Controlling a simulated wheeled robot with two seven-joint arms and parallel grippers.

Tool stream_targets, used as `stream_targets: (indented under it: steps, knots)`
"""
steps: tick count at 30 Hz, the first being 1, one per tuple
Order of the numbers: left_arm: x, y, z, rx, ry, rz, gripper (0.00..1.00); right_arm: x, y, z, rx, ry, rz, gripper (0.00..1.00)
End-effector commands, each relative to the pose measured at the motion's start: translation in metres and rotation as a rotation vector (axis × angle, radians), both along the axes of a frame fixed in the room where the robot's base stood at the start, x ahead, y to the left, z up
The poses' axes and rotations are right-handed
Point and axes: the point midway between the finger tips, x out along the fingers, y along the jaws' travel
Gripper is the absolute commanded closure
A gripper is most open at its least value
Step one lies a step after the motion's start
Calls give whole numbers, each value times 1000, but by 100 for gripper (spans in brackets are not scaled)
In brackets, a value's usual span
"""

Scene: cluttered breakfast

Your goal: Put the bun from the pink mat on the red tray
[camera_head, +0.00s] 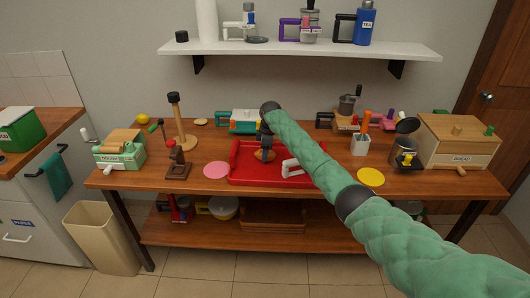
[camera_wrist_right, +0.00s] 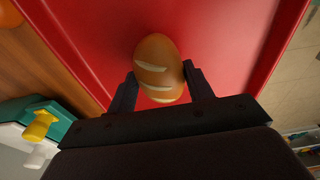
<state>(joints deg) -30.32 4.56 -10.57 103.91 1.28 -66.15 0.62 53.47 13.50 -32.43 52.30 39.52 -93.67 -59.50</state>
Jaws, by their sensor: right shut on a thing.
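The bun (camera_head: 264,155) is brown with pale score marks; it also shows large in the right wrist view (camera_wrist_right: 158,68). My right gripper (camera_head: 266,151) is shut on the bun, with one dark finger on each side of it. The right wrist view shows the same two fingers (camera_wrist_right: 160,90) against the bun. The bun is over the red tray (camera_head: 240,178), inside its rim; I cannot tell whether it touches the tray floor. The round pink mat (camera_head: 216,170) lies bare just left of the tray. My left gripper is not in view.
A white handle (camera_head: 290,168) stands at the tray's right side. A yellow mat (camera_head: 371,177) lies further right. A teal and white appliance (camera_head: 243,121) stands behind the tray. A dark brown stand (camera_head: 178,165) is left of the pink mat. A wooden bread box (camera_head: 457,143) stands far right.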

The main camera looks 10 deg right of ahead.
Motion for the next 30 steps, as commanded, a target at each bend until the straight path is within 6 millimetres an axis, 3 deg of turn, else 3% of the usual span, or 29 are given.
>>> stream_targets:
  steps: [14, 15, 18, 30]
  knots:
    - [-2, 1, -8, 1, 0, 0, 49, 0, 0, -9, 0, -1, 0, 71]
    - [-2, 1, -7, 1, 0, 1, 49, 0, 0, -10, 0, -1, 0, 47]
    - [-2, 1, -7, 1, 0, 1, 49, 0, 0, -9, 0, -1, 0, 27]
    - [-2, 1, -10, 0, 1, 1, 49, 1, -1, -4, 0, -3, 0, 27]
